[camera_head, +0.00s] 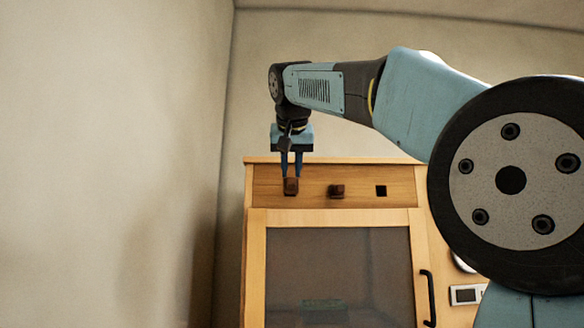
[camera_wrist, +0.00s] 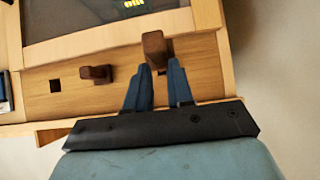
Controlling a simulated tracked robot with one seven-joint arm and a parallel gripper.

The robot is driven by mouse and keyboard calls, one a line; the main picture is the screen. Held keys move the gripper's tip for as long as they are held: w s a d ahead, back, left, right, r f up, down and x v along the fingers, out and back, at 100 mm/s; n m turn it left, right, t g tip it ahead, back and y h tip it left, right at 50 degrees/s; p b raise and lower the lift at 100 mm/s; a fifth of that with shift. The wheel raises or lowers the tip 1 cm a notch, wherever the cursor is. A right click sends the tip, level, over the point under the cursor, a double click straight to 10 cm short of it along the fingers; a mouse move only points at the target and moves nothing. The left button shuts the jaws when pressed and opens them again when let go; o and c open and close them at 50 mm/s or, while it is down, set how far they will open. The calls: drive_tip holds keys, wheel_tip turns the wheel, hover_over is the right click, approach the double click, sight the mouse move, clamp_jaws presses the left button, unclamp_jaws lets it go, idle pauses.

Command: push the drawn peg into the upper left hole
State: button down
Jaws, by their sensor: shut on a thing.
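A dark brown peg (camera_head: 291,187) is between the fingertips of my gripper (camera_head: 291,178), at the left end of the wooden panel (camera_head: 308,187). My gripper points down from above and is shut on this peg. In the wrist view the same peg (camera_wrist: 155,46) stands out beyond the blue fingers (camera_wrist: 160,75). The left hole is hidden behind the peg, and I cannot tell how deep the peg sits in it. A second brown peg (camera_head: 337,191) sticks out of the panel's middle. A square dark hole (camera_head: 381,191) at the right is empty.
Below the panel is a glazed door (camera_head: 338,265) in a light wooden frame with a black handle (camera_head: 428,297). A small white-framed display (camera_head: 466,295) is at the right. A plain wall (camera_head: 110,150) stands left of the cabinet.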

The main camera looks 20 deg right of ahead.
drive_tip(key=shift+w+d, duration=0.4)
drive_tip(key=shift+w, duration=0.85)
drive_tip(key=shift+w+d, duration=0.45)
drive_tip(key=shift+w, duration=0.8)
drive_tip(key=shift+w+d, duration=0.4)
drive_tip(key=shift+w, duration=0.85)
idle(1.5)
drive_tip(key=c, duration=0.9)
unclamp_jaws()
drive_tip(key=v, duration=1.3)
drive_tip(key=shift+s+r, duration=0.2)
drive_tip(key=shift+a, duration=0.1)
